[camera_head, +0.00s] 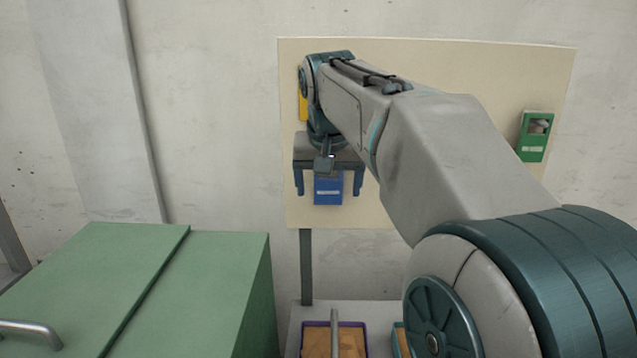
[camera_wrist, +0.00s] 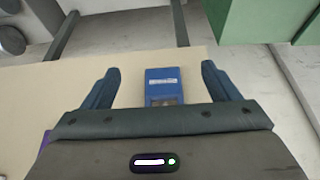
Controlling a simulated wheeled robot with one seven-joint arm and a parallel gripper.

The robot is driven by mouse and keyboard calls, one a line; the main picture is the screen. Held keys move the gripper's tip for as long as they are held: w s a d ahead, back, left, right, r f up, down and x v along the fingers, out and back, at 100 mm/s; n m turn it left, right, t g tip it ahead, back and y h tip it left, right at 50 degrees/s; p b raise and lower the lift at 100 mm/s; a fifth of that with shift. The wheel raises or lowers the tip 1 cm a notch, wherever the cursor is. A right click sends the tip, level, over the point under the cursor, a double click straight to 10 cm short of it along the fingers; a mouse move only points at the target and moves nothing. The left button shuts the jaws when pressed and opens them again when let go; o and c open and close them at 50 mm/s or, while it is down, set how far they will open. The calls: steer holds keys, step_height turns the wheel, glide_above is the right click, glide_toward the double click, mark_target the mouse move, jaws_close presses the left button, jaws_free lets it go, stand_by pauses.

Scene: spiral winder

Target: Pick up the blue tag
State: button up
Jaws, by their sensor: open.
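The blue tag (camera_head: 328,190) hangs on the cream board (camera_head: 440,70), low on its left part, with a white label strip across it. Its upper part is hidden behind my gripper in the head view. My gripper (camera_head: 329,192) is open, with one finger on each side of the tag. In the wrist view the blue tag (camera_wrist: 163,84) lies between the two spread fingers of my gripper (camera_wrist: 160,75), with a gap on both sides. I cannot tell how far the fingertips are from the board.
A green tag (camera_head: 534,135) is on the board's right side. A yellow tag (camera_head: 303,100) is partly hidden behind my wrist. A green cabinet (camera_head: 215,275) stands at the lower left. A purple-rimmed tray (camera_head: 364,340) is below the board.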

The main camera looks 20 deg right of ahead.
mark_target(328, 182)
steer(key=w+d, duration=0.1)
steer(key=w, duration=0.1)
steer(key=w+d+p, duration=0.1)
steer(key=w, duration=0.1)
steer(key=w+d, duration=0.1)
steer(key=w, duration=0.1)
steer(key=shift+w, duration=0.4)
steer(key=shift+x, duration=1.2)
steer(key=shift+w+f, duration=0.3)
steer(key=shift+f, duration=0.05)
steer(key=c, duration=1.1)
